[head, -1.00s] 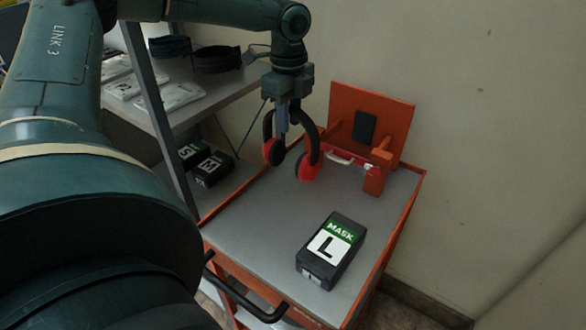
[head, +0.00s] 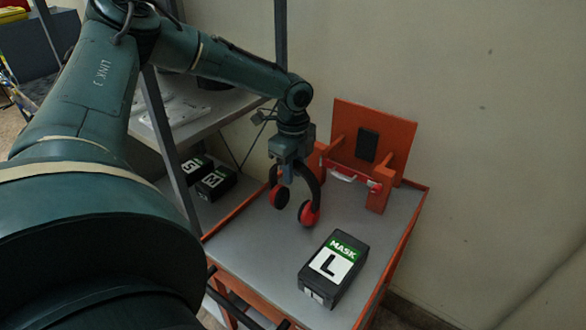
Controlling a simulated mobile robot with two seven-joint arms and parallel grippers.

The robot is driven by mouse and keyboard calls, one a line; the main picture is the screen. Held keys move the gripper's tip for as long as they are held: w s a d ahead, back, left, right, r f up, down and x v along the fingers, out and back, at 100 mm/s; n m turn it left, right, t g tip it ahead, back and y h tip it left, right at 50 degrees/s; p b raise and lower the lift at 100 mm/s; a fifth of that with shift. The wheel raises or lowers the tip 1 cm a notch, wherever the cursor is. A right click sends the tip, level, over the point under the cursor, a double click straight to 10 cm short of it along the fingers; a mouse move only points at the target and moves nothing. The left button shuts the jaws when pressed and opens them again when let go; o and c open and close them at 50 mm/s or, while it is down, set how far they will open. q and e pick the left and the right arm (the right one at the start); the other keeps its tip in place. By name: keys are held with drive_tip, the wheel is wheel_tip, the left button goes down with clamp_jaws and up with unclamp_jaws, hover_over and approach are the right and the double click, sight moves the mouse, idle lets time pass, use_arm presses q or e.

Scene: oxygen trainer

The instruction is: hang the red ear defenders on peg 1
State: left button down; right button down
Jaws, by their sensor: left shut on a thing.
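The red ear defenders (head: 310,214) hang cups down in the head view, above the grey top of the orange trolley. Their dark headband is up in my left gripper (head: 289,174), which is shut on it. The two red cups look close above the trolley top; I cannot tell the exact gap. No peg marked 1 can be made out. My right gripper is not in view.
An orange frame with an upright board (head: 350,120) and a red-and-white item (head: 352,175) stands at the trolley's back. A black MASK L box (head: 334,268) lies on the trolley top (head: 255,240). A shelf with mask boxes S and M (head: 215,182) stands left.

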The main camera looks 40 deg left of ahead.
use_arm(q)
drive_tip(key=shift+f, duration=0.15)
drive_tip(key=c, duration=1.6)
unclamp_jaws()
drive_tip(key=o, duration=0.4)
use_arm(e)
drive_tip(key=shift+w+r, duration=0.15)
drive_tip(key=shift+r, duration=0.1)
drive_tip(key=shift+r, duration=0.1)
use_arm(q)
drive_tip(key=r, duration=0.3)
drive_tip(key=r+b, duration=0.1)
drive_tip(key=r, duration=0.1)
drive_tip(key=shift+w+d+r, duration=0.1)
drive_tip(key=shift+w+d, duration=0.05)
drive_tip(key=shift+d, duration=0.25)
wheel_tip(320, 180, up, 8)
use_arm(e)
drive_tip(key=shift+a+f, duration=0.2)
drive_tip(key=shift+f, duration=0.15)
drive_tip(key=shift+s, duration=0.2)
